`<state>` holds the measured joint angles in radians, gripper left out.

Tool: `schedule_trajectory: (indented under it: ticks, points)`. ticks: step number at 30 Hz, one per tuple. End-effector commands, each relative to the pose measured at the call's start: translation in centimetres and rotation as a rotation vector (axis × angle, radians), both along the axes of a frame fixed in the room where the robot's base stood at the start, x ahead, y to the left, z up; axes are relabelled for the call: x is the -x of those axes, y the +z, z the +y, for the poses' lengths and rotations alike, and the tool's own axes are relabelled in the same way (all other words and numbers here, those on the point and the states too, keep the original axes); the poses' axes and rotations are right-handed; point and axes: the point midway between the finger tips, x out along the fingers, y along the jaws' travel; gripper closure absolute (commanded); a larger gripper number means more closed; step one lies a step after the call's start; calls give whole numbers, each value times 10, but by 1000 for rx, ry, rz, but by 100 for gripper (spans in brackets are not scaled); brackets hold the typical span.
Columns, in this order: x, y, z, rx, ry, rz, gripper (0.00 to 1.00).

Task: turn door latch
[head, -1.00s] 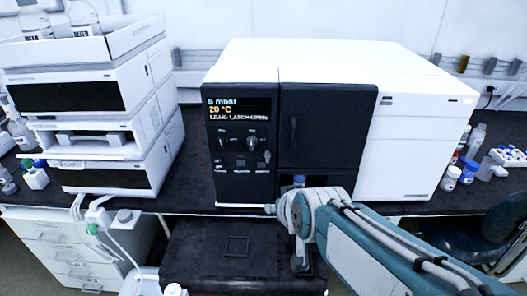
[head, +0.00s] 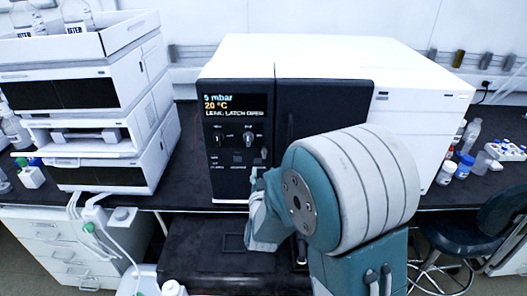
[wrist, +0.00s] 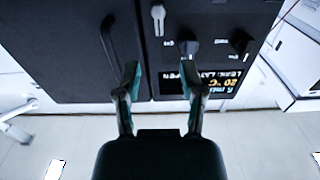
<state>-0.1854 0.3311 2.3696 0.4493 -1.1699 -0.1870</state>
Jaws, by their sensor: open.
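The white-topped instrument has a dark control panel (head: 226,170) and a dark door (head: 322,112). A small pale lever, apparently the door latch (wrist: 158,18), is on the panel beside the door seam in the wrist view. It points roughly along the seam; it also shows small in the head view (head: 264,153). My gripper (wrist: 160,75) is open and empty, its two fingers facing the panel and straddling the seam line in the picture. The latch lies beyond the fingertips, between their lines, apart from them. In the head view my arm hides much of the door and gripper.
Black knobs (wrist: 190,48) sit beside the latch. A curved door handle (wrist: 108,40) is on the door. The display (head: 232,104) reads 5 mbar, 20 °C and a leak/latch open message. A stack of white modules (head: 95,120) stands left; bottles (head: 465,166) stand right.

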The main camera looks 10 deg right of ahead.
Motion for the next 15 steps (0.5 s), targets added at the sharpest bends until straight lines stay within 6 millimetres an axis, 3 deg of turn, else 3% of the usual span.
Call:
schedule_trajectory:
  ticks: [15]
  points:
    - [-81,0,-19,-1,0,0,49]
